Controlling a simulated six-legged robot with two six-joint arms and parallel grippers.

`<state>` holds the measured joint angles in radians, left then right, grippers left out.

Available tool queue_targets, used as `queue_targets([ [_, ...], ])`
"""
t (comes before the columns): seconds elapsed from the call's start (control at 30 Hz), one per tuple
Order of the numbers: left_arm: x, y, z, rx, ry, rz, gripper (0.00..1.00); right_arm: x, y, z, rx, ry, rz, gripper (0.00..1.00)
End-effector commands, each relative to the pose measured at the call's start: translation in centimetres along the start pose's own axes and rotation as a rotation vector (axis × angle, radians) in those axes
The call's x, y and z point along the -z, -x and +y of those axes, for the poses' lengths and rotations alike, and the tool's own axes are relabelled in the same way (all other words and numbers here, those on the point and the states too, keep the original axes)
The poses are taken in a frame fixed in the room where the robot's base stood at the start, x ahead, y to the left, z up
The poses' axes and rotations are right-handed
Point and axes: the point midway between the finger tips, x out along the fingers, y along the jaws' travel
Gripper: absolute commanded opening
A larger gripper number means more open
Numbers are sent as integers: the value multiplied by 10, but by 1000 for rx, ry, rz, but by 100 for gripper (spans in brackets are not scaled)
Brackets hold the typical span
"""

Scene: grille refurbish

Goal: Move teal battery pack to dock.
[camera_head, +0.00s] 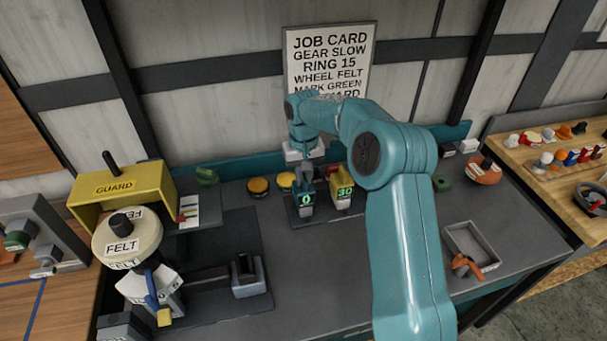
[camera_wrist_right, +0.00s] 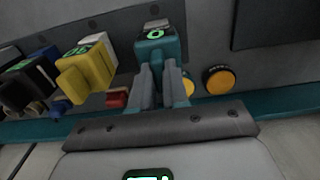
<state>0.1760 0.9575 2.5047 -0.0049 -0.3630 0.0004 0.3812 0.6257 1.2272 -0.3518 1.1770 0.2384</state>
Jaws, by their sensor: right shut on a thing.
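The teal battery pack (camera_head: 306,199) stands upright at the back middle of the bench, its green display reading 0. In the right wrist view the teal pack (camera_wrist_right: 158,45) is between the fingers of my right gripper (camera_wrist_right: 160,85). My right gripper (camera_head: 304,172) comes down on the pack from above and is shut on it. The pack is at the dark rack (camera_head: 294,215) beside a yellow pack (camera_head: 341,191) reading 30. I cannot tell whether its base is seated or slightly lifted. My left gripper is not in view.
Black packs (camera_wrist_right: 28,82) stand past the yellow one. A yellow guard (camera_head: 125,188) and felt wheel (camera_head: 126,238) stand at left. A grey tray (camera_head: 470,243) lies at right. My right arm hides part of the bench.

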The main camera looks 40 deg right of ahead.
Motion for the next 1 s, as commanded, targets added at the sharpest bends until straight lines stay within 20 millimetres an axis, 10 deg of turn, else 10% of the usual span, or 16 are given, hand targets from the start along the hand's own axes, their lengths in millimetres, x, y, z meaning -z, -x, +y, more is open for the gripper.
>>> queue_targets([
  [0.1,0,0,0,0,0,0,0,0,0,0,0,0,2,44],
  [0.53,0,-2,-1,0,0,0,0,1,12,0,0,0,3,44],
  [1.0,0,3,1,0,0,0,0,0,130,-1,1,0,5,44],
])
